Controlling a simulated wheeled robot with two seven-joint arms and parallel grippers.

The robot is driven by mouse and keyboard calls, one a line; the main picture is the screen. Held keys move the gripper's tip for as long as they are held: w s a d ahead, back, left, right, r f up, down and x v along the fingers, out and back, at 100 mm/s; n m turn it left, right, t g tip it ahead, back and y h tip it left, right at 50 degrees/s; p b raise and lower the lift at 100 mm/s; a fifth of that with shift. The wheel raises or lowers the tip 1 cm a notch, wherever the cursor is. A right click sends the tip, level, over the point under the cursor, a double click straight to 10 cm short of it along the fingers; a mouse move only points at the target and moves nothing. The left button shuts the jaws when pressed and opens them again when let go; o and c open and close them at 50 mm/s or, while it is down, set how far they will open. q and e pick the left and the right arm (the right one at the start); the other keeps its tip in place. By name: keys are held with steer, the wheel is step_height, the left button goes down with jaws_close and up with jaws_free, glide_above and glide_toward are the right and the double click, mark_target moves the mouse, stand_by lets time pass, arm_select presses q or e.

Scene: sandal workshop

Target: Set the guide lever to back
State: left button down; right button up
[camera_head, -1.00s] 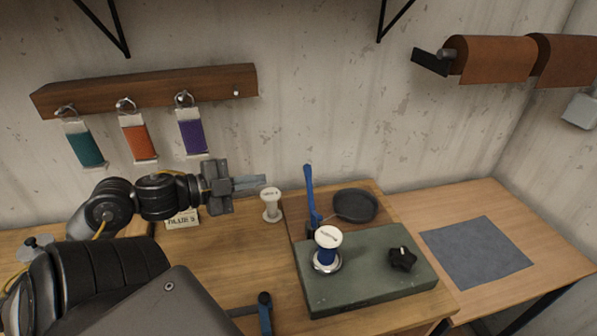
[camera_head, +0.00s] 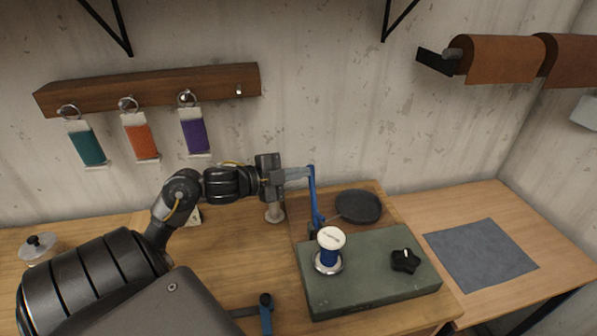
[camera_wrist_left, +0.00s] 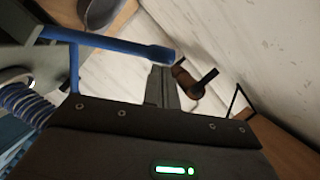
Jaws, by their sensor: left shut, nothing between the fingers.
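A blue lever (camera_head: 314,197) stands nearly upright at the left back corner of the green block (camera_head: 375,280), beside a round dark pan. My left gripper (camera_head: 301,174) is at the top of this lever, with its fingers pointing right. The fingers are shut with nothing between them. The fingertips look close to the lever's upper end; I cannot tell whether they touch it. In the left wrist view the blue lever (camera_wrist_left: 110,41) reaches across toward the shut fingers (camera_wrist_left: 162,88). My right gripper is not in view.
A blue-threaded spool (camera_head: 329,256) and a black knob (camera_head: 405,261) sit on the green block. Another blue handle (camera_head: 266,318) is at the front. A grey mat (camera_head: 480,252) lies on the right table.

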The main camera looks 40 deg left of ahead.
arm_select(q)
steer(key=shift+w+a+f+n+p, duration=0.3)
steer(key=shift+a+p, duration=0.15)
steer(key=shift+p, duration=0.1)
steer(key=shift+w+a+f+n+p, duration=0.2)
steer(key=shift+w+a+n+p, duration=0.15)
steer(key=shift+p, duration=0.2)
steer(key=shift+s, duration=0.1)
